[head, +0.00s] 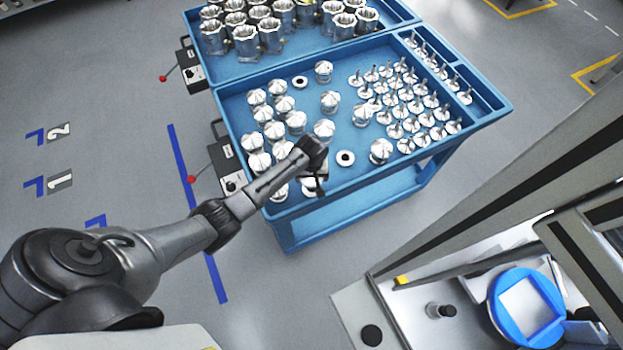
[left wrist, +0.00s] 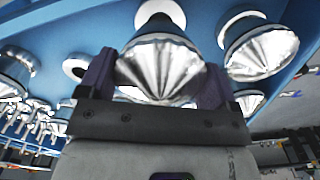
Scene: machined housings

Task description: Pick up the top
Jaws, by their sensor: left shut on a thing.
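The tops are shiny metal pieces with ridged conical faces; several stand in the left part of the blue tray (head: 240,98), such as this top (head: 324,129). My left gripper (head: 314,184) is over the tray's near edge, its fingers mostly hidden by the wrist in the head view. In the left wrist view the left gripper (left wrist: 155,80) has its two dark fingers on either side of one top (left wrist: 158,62) and is shut on it. I cannot tell whether this top touches the tray. My right gripper is not in view.
Stemmed metal parts (head: 412,108) fill the tray's right side. Dark-holed rings (head: 345,158) lie between the tops. Hollow housings (head: 245,42) stand in the back tray. A machine with a blue round fixture (head: 497,312) is at the lower right. Control boxes (head: 228,170) hang at the cart's left.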

